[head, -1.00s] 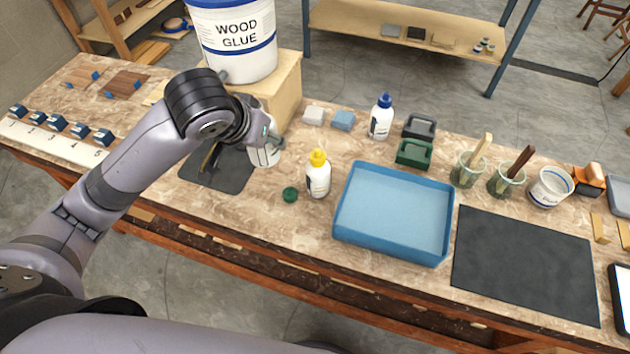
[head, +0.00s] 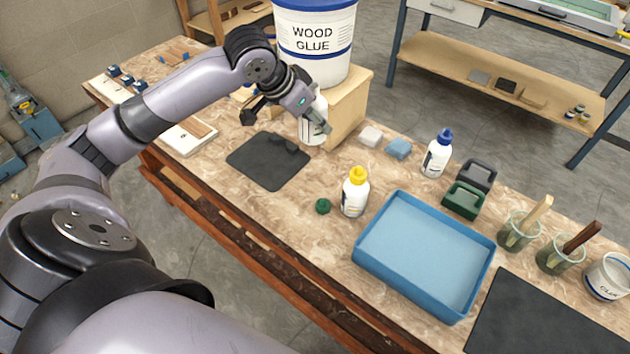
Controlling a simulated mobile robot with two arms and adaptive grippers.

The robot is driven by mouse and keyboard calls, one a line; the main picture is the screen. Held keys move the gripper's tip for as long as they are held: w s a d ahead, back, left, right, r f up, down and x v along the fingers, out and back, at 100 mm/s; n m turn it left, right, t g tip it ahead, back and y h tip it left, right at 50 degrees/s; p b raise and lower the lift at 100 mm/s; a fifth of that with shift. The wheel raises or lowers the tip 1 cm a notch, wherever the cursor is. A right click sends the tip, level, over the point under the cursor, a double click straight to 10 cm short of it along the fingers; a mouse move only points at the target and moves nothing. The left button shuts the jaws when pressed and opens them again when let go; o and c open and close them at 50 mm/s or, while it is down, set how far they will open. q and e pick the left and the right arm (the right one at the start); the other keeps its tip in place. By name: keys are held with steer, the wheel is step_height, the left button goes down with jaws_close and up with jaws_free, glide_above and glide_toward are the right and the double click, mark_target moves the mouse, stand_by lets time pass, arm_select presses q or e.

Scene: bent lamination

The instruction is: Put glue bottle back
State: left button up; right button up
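My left gripper (head: 318,118) is shut on a white bottle (head: 309,133), in front of the wooden block under the wood glue bucket. The gripper covers much of the bottle, so its cap and any label are hidden. The bottle is beyond the dark mat (head: 262,172), and it seems to be off the table. A white glue bottle with a yellow cap (head: 355,193) stands upright left of the blue tray, with a green round lid (head: 323,206) beside it. A white bottle with a blue cap (head: 437,154) stands upright behind the tray. My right gripper is out of view.
The big wood glue bucket (head: 315,42) stands on a wooden block (head: 350,105) close behind the held bottle. A blue tray (head: 425,250) is at centre right. White and blue small blocks (head: 398,148), dark and green holders, and brush jars (head: 520,230) line the back.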

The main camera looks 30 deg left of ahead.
arm_select(q)
step_height(320, 180, down, 18)
steer(key=shift+r+p, duration=0.1)
steer(key=shift+p, duration=0.35)
steer(key=o, duration=1.3)
steer(key=shift+s, duration=0.1)
steer(key=shift+s+a+r, duration=0.1)
steer(key=shift+s+r, duration=0.05)
steer(key=shift+r, duration=0.2)
steer(key=v, duration=1.1)
steer(key=shift+r, duration=0.1)
